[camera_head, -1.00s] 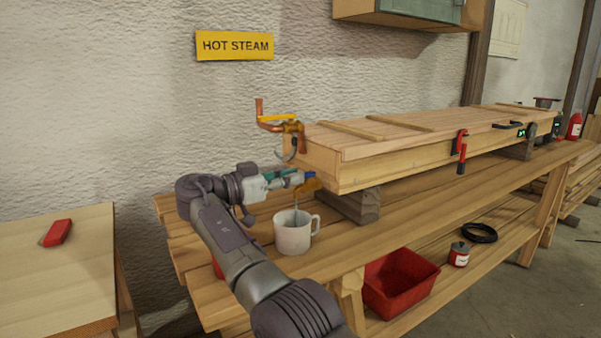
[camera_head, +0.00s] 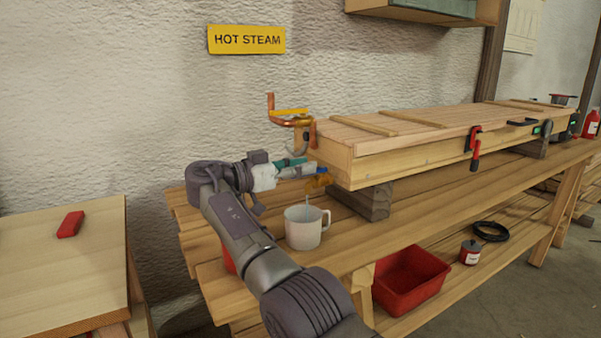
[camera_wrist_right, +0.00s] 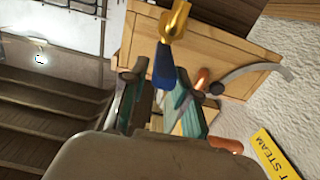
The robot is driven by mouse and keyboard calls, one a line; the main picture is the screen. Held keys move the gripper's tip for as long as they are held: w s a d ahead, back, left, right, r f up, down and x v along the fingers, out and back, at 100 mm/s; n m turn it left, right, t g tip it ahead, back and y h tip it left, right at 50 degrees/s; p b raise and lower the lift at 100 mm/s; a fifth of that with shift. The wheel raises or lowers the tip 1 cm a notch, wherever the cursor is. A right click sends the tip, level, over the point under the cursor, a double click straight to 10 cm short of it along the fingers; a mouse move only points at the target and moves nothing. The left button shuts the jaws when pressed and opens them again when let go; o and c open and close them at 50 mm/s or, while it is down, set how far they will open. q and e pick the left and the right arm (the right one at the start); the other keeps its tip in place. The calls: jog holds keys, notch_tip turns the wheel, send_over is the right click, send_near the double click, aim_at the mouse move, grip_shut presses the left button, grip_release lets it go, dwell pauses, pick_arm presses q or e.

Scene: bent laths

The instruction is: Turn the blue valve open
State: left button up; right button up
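The blue valve is a small brass tap (camera_head: 317,183) with a blue lever (camera_head: 323,170), at the near left end of the long wooden box. In the right wrist view the brass part (camera_wrist_right: 174,24) is at the top and the blue lever (camera_wrist_right: 163,67) points down toward my fingers. My right gripper (camera_head: 307,167) is just left of the tap. Its two teal fingers (camera_wrist_right: 160,88) are apart, with the lever's end at the gap between them. I cannot tell whether they touch it. My left gripper is out of view.
A white mug (camera_head: 304,228) stands on the bench (camera_head: 400,222) below the tap. The wooden box (camera_head: 400,162) sits to the right.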

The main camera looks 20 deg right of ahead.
notch_tip(320, 180, up, 9)
jog(key=shift+f, duration=0.2)
dwell(0.5)
